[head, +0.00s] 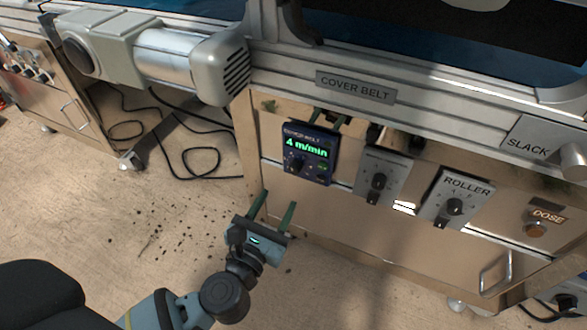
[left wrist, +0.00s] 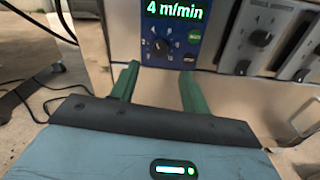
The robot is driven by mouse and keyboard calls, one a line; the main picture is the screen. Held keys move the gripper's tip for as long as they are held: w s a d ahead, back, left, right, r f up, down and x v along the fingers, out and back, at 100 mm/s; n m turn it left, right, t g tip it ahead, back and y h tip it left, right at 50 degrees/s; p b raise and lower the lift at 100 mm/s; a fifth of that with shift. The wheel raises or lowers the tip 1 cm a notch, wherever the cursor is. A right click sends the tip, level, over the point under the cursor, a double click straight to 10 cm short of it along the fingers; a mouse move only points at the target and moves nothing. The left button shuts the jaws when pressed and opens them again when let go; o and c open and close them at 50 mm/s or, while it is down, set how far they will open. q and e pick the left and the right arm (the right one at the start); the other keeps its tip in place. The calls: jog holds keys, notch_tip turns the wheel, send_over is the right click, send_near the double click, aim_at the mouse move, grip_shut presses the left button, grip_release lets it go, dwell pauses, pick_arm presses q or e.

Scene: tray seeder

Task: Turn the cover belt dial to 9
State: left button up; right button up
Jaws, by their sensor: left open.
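The cover belt dial (head: 296,164) is a small dark knob on a blue control box (head: 318,172) under the COVER BELT label. The box's green display (head: 306,147) reads 4 m/min. In the left wrist view the dial (left wrist: 161,47) shows at the top with white scale marks around it, and the display (left wrist: 175,9) again reads 4 m/min. My left gripper (head: 272,207) has two green fingers, open and empty, below and in front of the box. In the left wrist view its fingers (left wrist: 157,84) stand apart below the dial, not touching it. My right gripper is not in view.
Right of the blue box are a grey knob panel (head: 383,178), the ROLLER panel (head: 457,199) and the DOSE button (head: 536,229). The conveyor's metal rail (head: 420,107) juts out above them. Cables (head: 203,160) lie on the floor at left. Room before the box is clear.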

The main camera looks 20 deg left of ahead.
aim_at(293, 171)
pick_arm(q)
jog(key=w+b, duration=0.1)
jog(key=w, duration=0.5)
jog(key=shift+w, duration=0.25)
jog(key=shift+w+b, duration=0.4)
jog(key=shift+w, duration=0.35)
jog(key=shift+r, duration=0.1)
jog(key=c, duration=1)
